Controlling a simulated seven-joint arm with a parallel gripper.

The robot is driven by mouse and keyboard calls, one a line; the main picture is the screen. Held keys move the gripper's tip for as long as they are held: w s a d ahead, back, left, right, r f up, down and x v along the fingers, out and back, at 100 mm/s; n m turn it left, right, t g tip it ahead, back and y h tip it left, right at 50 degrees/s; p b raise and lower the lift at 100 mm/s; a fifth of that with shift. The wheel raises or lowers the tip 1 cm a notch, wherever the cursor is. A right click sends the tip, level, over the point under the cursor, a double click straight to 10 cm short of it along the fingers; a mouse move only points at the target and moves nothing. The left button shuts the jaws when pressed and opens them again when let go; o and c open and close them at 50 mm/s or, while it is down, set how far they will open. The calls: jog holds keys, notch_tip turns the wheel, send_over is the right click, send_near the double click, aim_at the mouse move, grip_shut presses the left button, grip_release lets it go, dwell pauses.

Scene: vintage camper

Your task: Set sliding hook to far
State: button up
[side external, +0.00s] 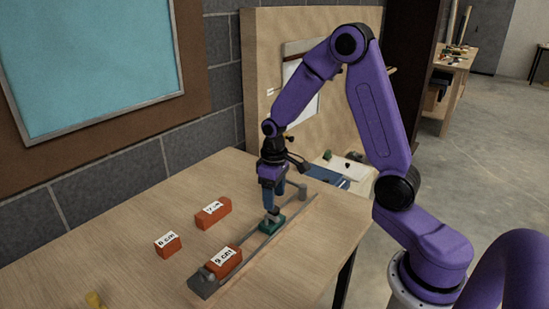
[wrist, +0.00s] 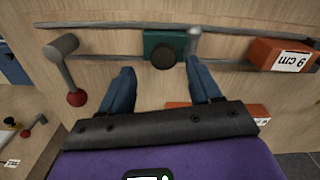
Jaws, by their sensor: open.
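A green slider block (side external: 272,224) sits on a narrow grey rail (side external: 248,240) on the wooden table. In the wrist view the green slider (wrist: 152,42) carries a dark round knob (wrist: 163,58), with a grey peg (wrist: 194,42) just right of it. I cannot tell which part is the hook. My gripper (side external: 271,208) points down over the slider. In the wrist view my gripper (wrist: 162,67) is open, its blue fingers spread to either side of the knob's line. It holds nothing; contact with the slider cannot be told.
An orange 9 cm block (side external: 224,262) lies at the rail's near end. Orange blocks marked 6 cm (side external: 167,244) and seemingly 12 cm (side external: 212,212) lie left of the rail. A grey post with a red ball (wrist: 70,75) stands at the rail's other end.

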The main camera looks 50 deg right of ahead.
notch_tip(320, 180, up, 14)
jog(key=shift+r, duration=0.15)
jog(key=shift+d, duration=0.1)
dwell(0.3)
jog(key=s+a+f+n, duration=0.2)
jog(key=s+a+n, duration=0.3)
jog(key=s+a, duration=0.55)
jog(key=s+f+n, duration=0.2)
jog(key=s+n, duration=0.3)
jog(key=s, duration=1)
jog(key=shift+s+f, duration=0.15)
jog(key=shift+f, duration=0.2)
